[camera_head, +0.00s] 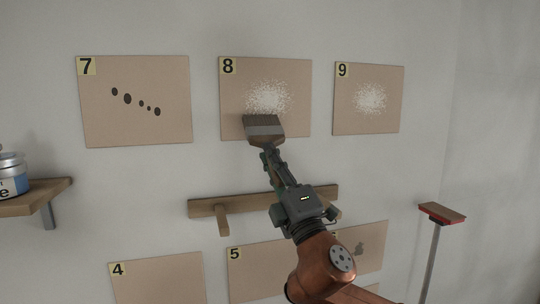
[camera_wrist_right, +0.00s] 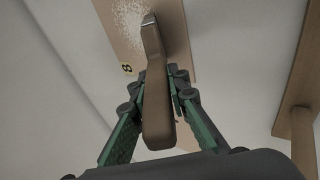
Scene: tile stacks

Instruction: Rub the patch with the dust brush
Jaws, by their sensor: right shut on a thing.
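The dust brush (camera_head: 264,129) is in my right gripper (camera_head: 274,164), which is shut on its handle. In the right wrist view the brown handle (camera_wrist_right: 156,95) lies between the green fingers of the gripper (camera_wrist_right: 157,98). The bristle end is up at the lower left edge of the white speckled patch (camera_head: 268,97) on panel 8 (camera_head: 296,125). I cannot tell whether the bristles touch the panel. Panel 8 also shows in the right wrist view (camera_wrist_right: 178,30), with part of the patch (camera_wrist_right: 130,20). My left gripper is not in view.
Panel 7 (camera_head: 135,125) has dark spots; panel 9 (camera_head: 368,122) has a similar white patch. A wooden rail (camera_head: 205,207) is on the wall below panel 8. A shelf (camera_head: 40,195) with a can (camera_head: 12,175) is at left. A long-handled broom (camera_head: 440,213) stands at right.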

